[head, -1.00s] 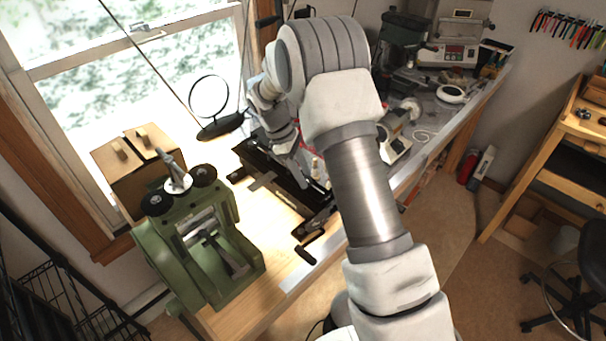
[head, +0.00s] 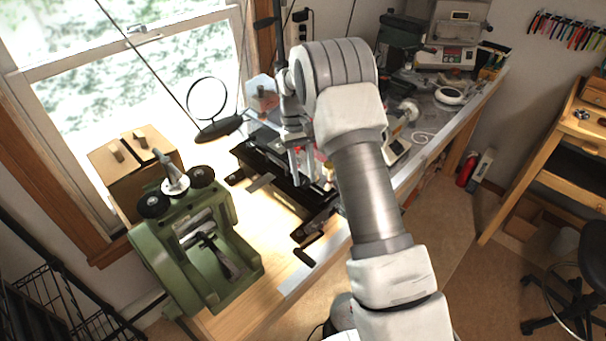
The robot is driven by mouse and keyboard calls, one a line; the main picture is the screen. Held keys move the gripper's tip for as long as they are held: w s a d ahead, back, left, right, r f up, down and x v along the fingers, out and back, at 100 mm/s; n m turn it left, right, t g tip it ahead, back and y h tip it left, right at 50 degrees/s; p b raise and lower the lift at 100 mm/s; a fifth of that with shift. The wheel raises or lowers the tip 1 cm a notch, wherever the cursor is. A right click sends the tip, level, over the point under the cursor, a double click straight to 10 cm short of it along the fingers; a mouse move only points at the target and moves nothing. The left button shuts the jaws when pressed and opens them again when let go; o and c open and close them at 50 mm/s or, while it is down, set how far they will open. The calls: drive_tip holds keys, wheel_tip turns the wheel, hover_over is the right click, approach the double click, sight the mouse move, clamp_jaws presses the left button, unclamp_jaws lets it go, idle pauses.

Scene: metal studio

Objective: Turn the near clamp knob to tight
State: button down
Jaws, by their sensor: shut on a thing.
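The black bench machine (head: 262,160) lies on the wooden worktop by the window, with a crank at its near end. My gripper (head: 301,178) reaches down over its right part, below my wrist. The fingers are closed together at the machine. The near clamp knob between them is mostly hidden by the fingers and my arm, so its turn angle cannot be read. Small red parts show close to the fingers, too small to tell what they are.
A green rolling mill (head: 200,245) stands at the worktop's near left, with a brown wooden box (head: 120,175) behind it. A round magnifier (head: 207,98) stands behind the black machine. Several machines crowd the far bench. The floor at right is open, with a stool (head: 585,290).

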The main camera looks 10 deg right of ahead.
drive_tip(key=m+y, duration=0.1)
drive_tip(key=m, duration=0.3)
drive_tip(key=shift+d+m+y, duration=0.2)
drive_tip(key=shift+m+y, duration=0.1)
drive_tip(key=shift+y, duration=0.1)
drive_tip(key=shift+d+m+t+y+b, duration=0.1)
drive_tip(key=shift+m+t+y+b, duration=0.35)
drive_tip(key=shift+m, duration=1.45)
drive_tip(key=c, duration=0.5)
unclamp_jaws()
drive_tip(key=v, duration=1.7)
drive_tip(key=shift+w+d+r, duration=0.1)
drive_tip(key=shift+d+r, duration=0.05)
drive_tip(key=shift+d, duration=0.2)
drive_tip(key=shift+r, duration=0.1)
